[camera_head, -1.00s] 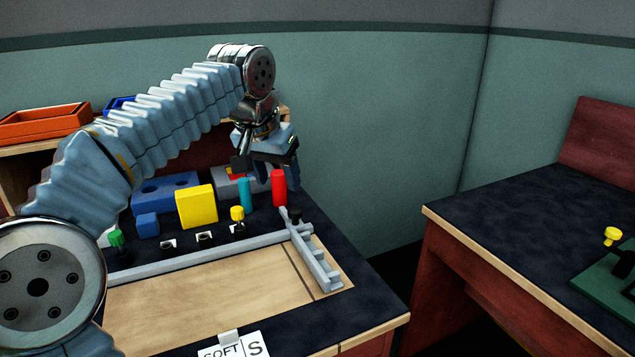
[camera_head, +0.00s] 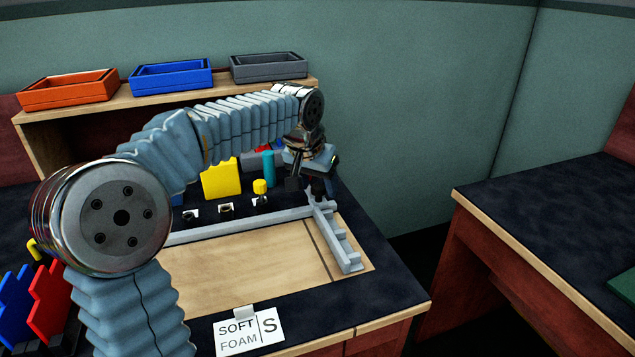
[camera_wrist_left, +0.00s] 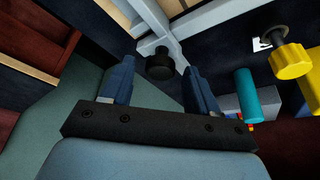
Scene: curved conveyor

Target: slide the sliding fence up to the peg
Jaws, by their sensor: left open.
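The grey sliding fence (camera_head: 340,240) is a stepped bar at the right end of the wooden board, meeting a long grey rail (camera_head: 240,224). A black knob (camera_wrist_left: 160,68) is at its far end. My left gripper (camera_head: 312,187) is open over that end; in the left wrist view its fingers (camera_wrist_left: 159,72) are either side of the knob, which looks not gripped. A teal cylinder (camera_head: 268,167) stands behind; it also shows in the wrist view (camera_wrist_left: 247,95). I cannot tell which upright is the peg. My right gripper is not in view.
A yellow block (camera_head: 221,180) and a yellow knob (camera_head: 260,187) stand behind the rail. Orange (camera_head: 68,98), blue (camera_head: 171,86) and grey (camera_head: 268,72) trays sit on the shelf. A "SOFT FOAM S" card (camera_head: 240,335) is at the front. The wooden board (camera_head: 240,270) is clear.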

